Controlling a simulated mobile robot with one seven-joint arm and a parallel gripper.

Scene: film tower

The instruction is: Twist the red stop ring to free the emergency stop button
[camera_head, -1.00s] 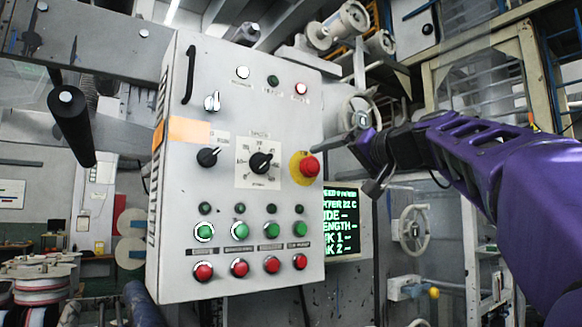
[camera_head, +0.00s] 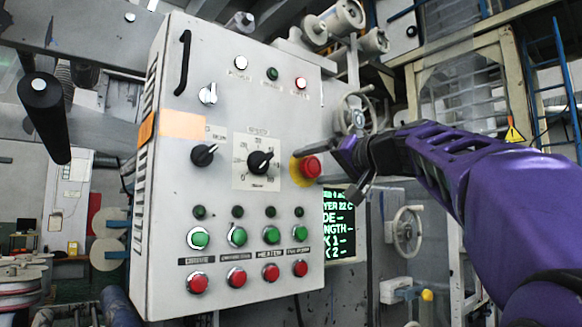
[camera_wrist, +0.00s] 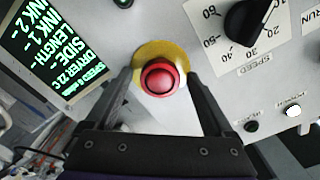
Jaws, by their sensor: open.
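The red emergency stop button (camera_head: 311,167) sticks out of its yellow backing disc (camera_head: 295,171) at the right side of the grey control panel (camera_head: 225,108). In the wrist view the red button (camera_wrist: 160,78) is near the middle, over the yellow disc (camera_wrist: 146,53). My gripper (camera_head: 335,160) is at the button's right in the head view. In the wrist view my gripper's (camera_wrist: 168,85) two dark fingers are open, one on each side of the button, with gaps showing between. I cannot tell whether a fingertip touches it. A separate stop ring is not distinguishable.
A black speed dial (camera_head: 260,162) sits left of the button. Rows of green (camera_head: 238,236) and red push buttons (camera_head: 236,277) are below. A screen with green text (camera_head: 340,225) stands right of the panel. A handwheel (camera_head: 407,231) is farther right.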

